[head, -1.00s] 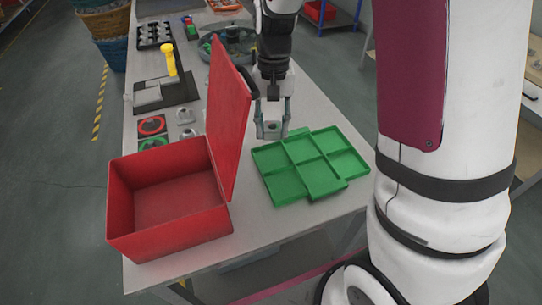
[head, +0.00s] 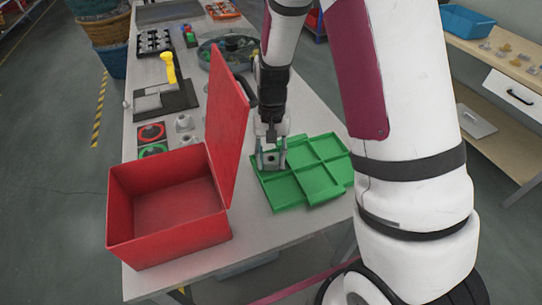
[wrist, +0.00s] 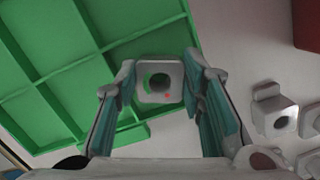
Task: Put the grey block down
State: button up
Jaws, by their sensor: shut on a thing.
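My gripper (head: 271,157) is shut on the grey block (head: 271,161), a small block with a round hole. In the wrist view the block (wrist: 160,78) sits between the two fingertips (wrist: 160,88). The green tray (head: 318,190) lies on the table and is divided into several shallow compartments. In the head view the block is at the tray's far left compartment; in the wrist view it is over the tray's edge area (wrist: 60,70). I cannot tell whether the block touches the tray floor. The compartments that show look empty.
An open red box (head: 170,215) stands to the left, its raised lid (head: 228,120) close beside my gripper. Small grey parts (wrist: 275,112) lie on the table near the tray. A stand with a yellow handle (head: 168,66) and a round bin (head: 230,50) are farther back.

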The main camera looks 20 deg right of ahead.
aim_at(271, 155)
jog(key=shift+f, duration=0.15)
jog(key=o, duration=1.2)
jog(key=shift+o, duration=0.2)
notch_tip(271, 155, up, 12)
jog(key=w+f, duration=0.1)
jog(key=w, duration=0.1)
jog(key=s+r+n+t, duration=0.2)
jog(key=s+r+t, duration=0.1)
jog(key=s+r, duration=0.85)
jog(key=s+r+n+t, duration=0.2)
jog(key=s+r+t, duration=0.1)
jog(key=s, duration=0.6)
jog(key=shift+s+r+h+b, duration=0.3)
jog(key=shift+r+h+b, duration=0.1)
jog(key=shift+b, duration=0.05)
jog(key=shift+d, duration=0.1)
jog(key=shift+c, duration=0.2)
